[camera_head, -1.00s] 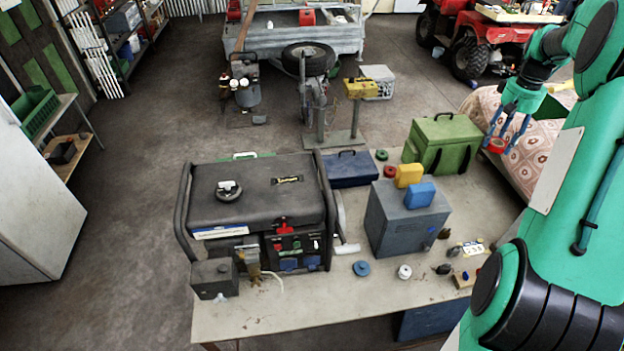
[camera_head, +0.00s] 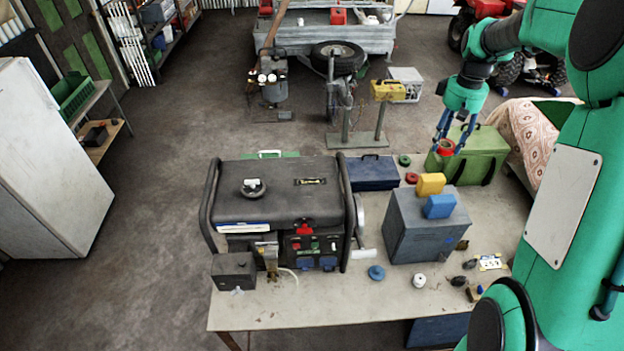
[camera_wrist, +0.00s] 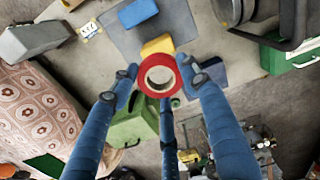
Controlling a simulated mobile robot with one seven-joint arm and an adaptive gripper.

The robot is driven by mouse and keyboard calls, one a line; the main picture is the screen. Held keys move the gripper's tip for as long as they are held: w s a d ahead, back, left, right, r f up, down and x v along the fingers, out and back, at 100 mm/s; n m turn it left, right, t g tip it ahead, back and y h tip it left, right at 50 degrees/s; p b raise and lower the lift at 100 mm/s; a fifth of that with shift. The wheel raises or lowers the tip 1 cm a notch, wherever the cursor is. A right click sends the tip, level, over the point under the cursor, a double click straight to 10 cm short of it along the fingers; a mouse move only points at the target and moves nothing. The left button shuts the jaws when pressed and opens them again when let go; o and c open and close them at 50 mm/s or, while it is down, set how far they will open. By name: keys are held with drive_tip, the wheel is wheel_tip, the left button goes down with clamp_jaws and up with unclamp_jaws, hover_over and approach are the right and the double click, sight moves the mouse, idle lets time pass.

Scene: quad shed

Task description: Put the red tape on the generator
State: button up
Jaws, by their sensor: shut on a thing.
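My gripper (camera_head: 446,146) is shut on a roll of red tape (camera_head: 446,149), held in the air in front of the green box at the right of the table. In the wrist view the red tape (camera_wrist: 147,85) is a ring between the blue fingers, with its hole facing the camera. The black generator (camera_head: 285,185) stands on the left part of the table, well to the left of my gripper. In the wrist view the generator (camera_wrist: 293,22) is partly visible at the upper right.
The green box (camera_head: 480,155) is close to the gripper.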

drive_tip(key=s+a+n+p, duration=0.2)
drive_tip(key=s+a+n, duration=0.2)
drive_tip(key=a, duration=0.9)
drive_tip(key=s+a+n+p, duration=0.1)
drive_tip(key=s+a+n, duration=0.25)
drive_tip(key=a, duration=1.05)
drive_tip(key=s+a+n+p, duration=0.2)
drive_tip(key=s+a+n, duration=0.2)
drive_tip(key=s+a, duration=0.5)
drive_tip(key=f, duration=0.3)
drive_tip(key=a+f, duration=0.1)
drive_tip(key=f, duration=0.1)
drive_tip(key=shift+w+f, duration=0.35)
drive_tip(key=shift+w, duration=0.05)
drive_tip(key=p, duration=0.2)
hover_over(304, 182)
drive_tip(key=shift+f, duration=0.7)
drive_tip(key=shift+f+p, duration=0.55)
drive_tip(key=shift+f, duration=1.2)
